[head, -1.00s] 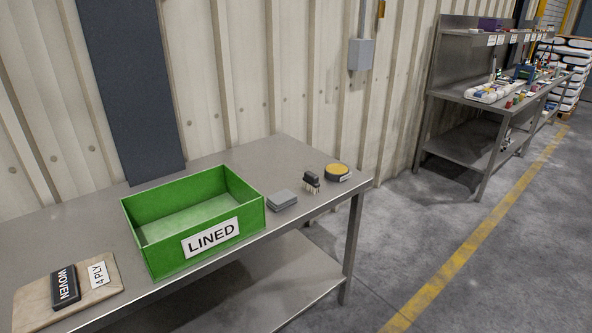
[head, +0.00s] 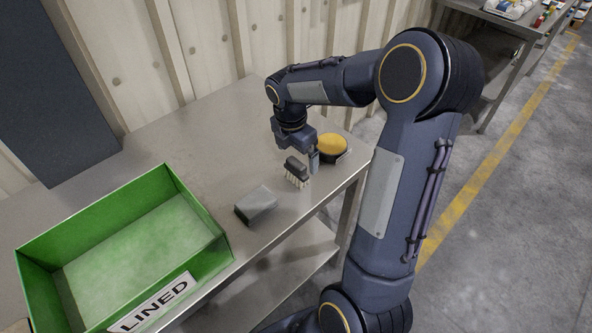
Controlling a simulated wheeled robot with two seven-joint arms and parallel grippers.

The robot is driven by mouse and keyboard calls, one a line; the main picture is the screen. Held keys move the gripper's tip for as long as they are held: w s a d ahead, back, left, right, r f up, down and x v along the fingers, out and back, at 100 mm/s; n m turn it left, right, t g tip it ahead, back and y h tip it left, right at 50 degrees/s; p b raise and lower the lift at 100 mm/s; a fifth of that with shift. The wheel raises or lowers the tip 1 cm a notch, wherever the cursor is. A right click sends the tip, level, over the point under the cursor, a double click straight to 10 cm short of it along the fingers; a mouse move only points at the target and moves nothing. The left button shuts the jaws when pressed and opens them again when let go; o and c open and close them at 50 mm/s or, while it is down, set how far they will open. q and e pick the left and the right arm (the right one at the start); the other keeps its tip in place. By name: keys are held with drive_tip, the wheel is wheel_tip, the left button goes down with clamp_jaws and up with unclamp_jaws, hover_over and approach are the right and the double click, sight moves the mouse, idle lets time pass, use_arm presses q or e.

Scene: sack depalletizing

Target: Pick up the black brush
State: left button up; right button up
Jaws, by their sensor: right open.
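The black brush (head: 296,168) with pale bristles stands on the steel table, right of its middle, bristles down. My right gripper (head: 305,160) is open just above and beside the brush, pointing down. One finger shows at the right end of the brush; the other finger is hard to make out, so I cannot tell whether the brush is between them. My left gripper is not in view.
A yellow-topped round tin (head: 331,146) sits close behind the gripper. A grey block (head: 256,205) lies left of the brush. A green bin (head: 216,256) labelled LINED stands at the left. The steel table (head: 180,150) is clear toward the wall.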

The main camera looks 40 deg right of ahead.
sight(296, 162)
wheel_tip(296, 162, down, 2)
drive_tip(key=shift+s, duration=0.1)
wheel_tip(296, 162, down, 4)
drive_tip(key=shift+d+f, duration=0.1)
drive_tip(key=shift+c, duration=0.2)
drive_tip(key=c, duration=1.1)
